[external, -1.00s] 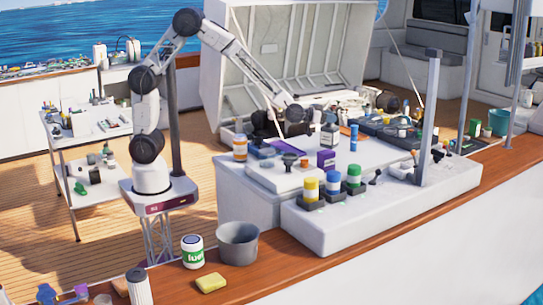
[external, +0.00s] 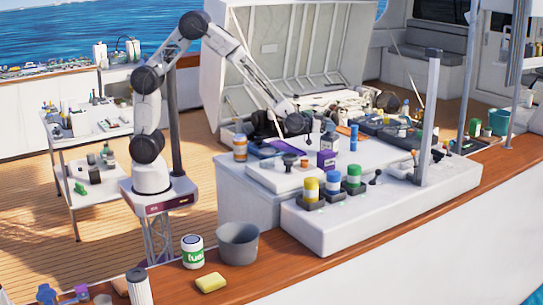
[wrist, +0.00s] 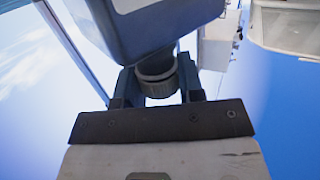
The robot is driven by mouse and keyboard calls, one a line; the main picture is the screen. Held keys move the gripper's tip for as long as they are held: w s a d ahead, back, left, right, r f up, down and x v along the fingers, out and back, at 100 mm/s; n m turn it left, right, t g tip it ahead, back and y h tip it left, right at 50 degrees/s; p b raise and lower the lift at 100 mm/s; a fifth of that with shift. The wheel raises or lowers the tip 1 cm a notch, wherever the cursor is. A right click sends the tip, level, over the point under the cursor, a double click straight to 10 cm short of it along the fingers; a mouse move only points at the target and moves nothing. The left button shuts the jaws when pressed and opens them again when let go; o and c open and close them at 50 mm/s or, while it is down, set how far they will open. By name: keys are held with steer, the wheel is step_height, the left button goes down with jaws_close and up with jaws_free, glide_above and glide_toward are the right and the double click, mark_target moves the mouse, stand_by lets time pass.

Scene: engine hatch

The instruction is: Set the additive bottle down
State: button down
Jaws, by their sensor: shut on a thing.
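The additive bottle, a dark bottle body (wrist: 140,28) with a grey ribbed neck or cap, fills the top of the wrist view. My gripper (wrist: 158,85) is shut on that ribbed part, with one dark finger on each side.
An orange-and-white bottle (external: 240,147) stands left on the worktop, and a blue cylinder (external: 354,137) stands to the right. Yellow (external: 312,189), blue (external: 333,182) and green-capped (external: 354,179) bottles sit in dark holders in front. The open hatch (external: 285,50) rises behind.

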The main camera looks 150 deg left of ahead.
steer(key=c, duration=0.7)
jaws_free()
steer(key=shift+f, duration=0.15)
steer(key=shift+c, duration=0.2)
steer(key=shift+r, duration=0.2)
steer(key=shift+s+d+r, duration=0.1)
steer(key=shift+s+d, duration=0.2)
steer(key=shift+d, duration=0.3)
steer(key=v, duration=1)
steer(key=shift+d, duration=0.3)
steer(key=shift+s, duration=0.15)
